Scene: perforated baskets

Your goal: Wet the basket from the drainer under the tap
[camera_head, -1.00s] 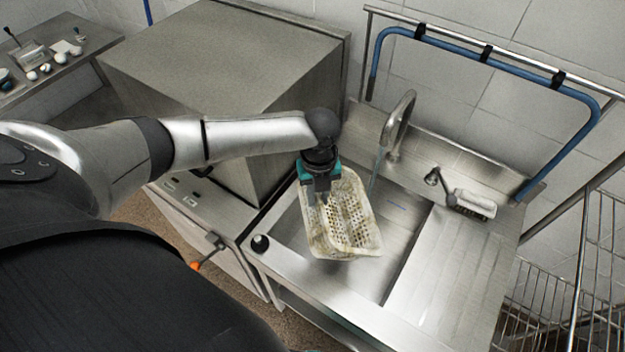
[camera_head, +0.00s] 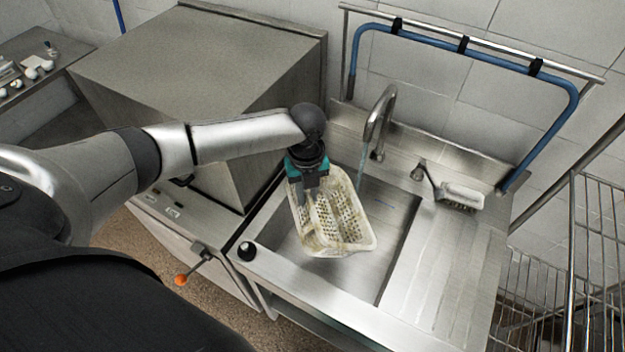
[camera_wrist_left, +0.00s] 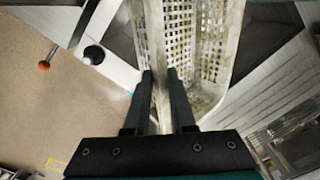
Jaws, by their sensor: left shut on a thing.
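A cream perforated basket (camera_head: 335,218) with brownish stains is held over the sink basin (camera_head: 378,263) in the head view. My left gripper (camera_head: 308,196) is shut on its near left wall. In the left wrist view the two dark fingers (camera_wrist_left: 162,88) pinch the basket's wall, and the perforated basket (camera_wrist_left: 198,42) fills the top middle. The tap (camera_head: 378,118) curves up behind the basin, and a thin bluish stream of water (camera_head: 361,165) falls from it just right of the basket's back corner. I cannot tell whether the water touches the basket. My right gripper is not in view.
A large steel box-shaped machine (camera_head: 200,85) stands left of the sink. A white brush (camera_head: 460,196) lies at the back of the ribbed drainboard (camera_head: 440,270), which is otherwise clear. A blue rail frame (camera_head: 465,48) rises behind, and a wire rack (camera_head: 595,250) stands at right.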

